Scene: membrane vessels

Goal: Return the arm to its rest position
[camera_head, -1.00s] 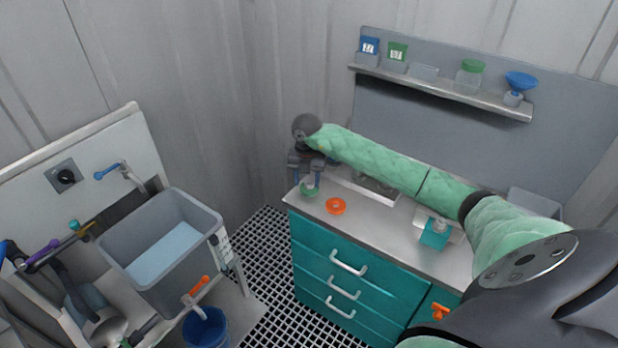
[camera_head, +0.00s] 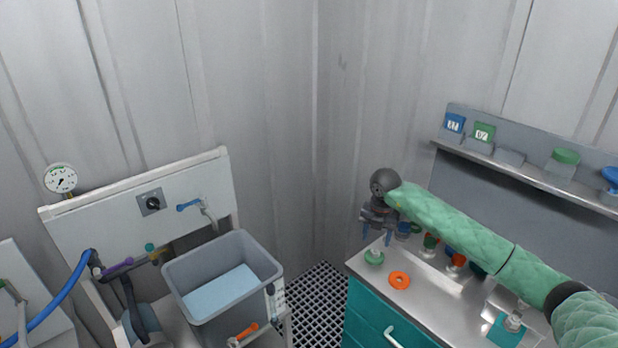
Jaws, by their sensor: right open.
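My right arm (camera_head: 455,232) has a green quilted sleeve and reaches in from the right over the workbench. My right gripper (camera_head: 376,236) hangs at its end, fingers pointing down, near the bench's left end. The fingers are apart and nothing shows between them. A small green round piece (camera_head: 373,258) sits on the bench top just below the fingertips, apart from them in the picture. My left gripper is not in view.
An orange ring (camera_head: 400,281) lies on the teal-fronted bench (camera_head: 367,311). Several small coloured fittings stand behind it, partly hidden by my arm. A shelf (camera_head: 540,180) with containers is on the back panel. A grey basin (camera_head: 179,291) with water stands left, beyond a floor gap.

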